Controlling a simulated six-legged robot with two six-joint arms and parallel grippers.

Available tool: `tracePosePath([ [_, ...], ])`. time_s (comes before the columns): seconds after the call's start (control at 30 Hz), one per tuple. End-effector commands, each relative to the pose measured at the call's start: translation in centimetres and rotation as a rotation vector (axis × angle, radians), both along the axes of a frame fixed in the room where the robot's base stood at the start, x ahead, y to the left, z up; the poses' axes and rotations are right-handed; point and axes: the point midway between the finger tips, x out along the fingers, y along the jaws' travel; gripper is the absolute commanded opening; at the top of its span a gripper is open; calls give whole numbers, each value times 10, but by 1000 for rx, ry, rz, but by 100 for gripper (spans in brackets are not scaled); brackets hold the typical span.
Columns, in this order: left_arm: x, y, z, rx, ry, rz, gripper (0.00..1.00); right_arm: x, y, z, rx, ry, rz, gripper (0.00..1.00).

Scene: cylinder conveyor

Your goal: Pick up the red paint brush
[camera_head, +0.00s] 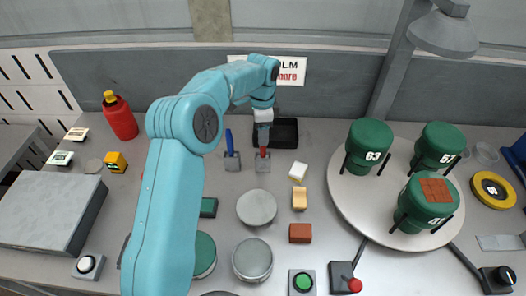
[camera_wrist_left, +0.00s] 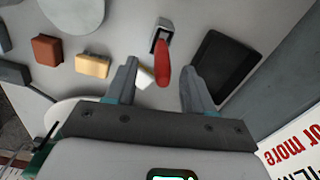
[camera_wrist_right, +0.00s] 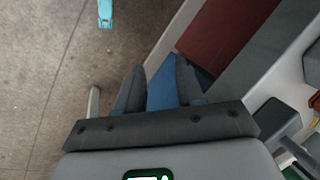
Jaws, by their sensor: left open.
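The red paint brush (camera_head: 263,153) has its red handle rising from a small grey block on the table, just right of a blue-handled one. My left gripper (camera_head: 263,134) is directly above the red handle and points down at it. In the left wrist view, the red handle (camera_wrist_left: 163,64) shows between the spread fingers of my left gripper (camera_wrist_left: 160,65), which is open and empty. My right gripper (camera_wrist_right: 159,66) shows only in its own wrist view; its fingers are apart, with a blue surface behind the gap.
The blue-handled brush (camera_head: 229,142) stands close on the left. A black tray (camera_head: 285,133) lies just right of the gripper. A white block (camera_head: 298,171) and yellow block (camera_head: 299,198) lie nearby. A round white platform (camera_head: 345,200) with green canisters is to the right.

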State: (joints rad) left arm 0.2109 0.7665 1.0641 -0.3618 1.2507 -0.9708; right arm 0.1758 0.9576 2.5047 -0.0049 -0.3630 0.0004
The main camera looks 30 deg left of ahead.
Motion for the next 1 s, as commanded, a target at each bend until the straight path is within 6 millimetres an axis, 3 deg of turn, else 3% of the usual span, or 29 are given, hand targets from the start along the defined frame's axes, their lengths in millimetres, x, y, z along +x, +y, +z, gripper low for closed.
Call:
tracePosePath([
  [0.4, 5, 0, -51, 0, 3, 0, 53, 0, 0, 22, 0, 0, 0, 37],
  [0.67, 5, 0, -56, 0, 1, 0, 53, 0, 0, 21, 0, 0, 0, 37],
  [0.8, 5, 0, -55, 0, 1, 0, 7, 0, 0, 21, 0, 0, 0, 37],
  [0.83, 5, 0, -55, 0, 1, 0, 0, 0, 0, 21, 0, 0, 0, 37],
  [1.0, 5, 0, -55, 0, 1, 0, 0, 0, 0, 21, 0, 0, 0, 37],
])
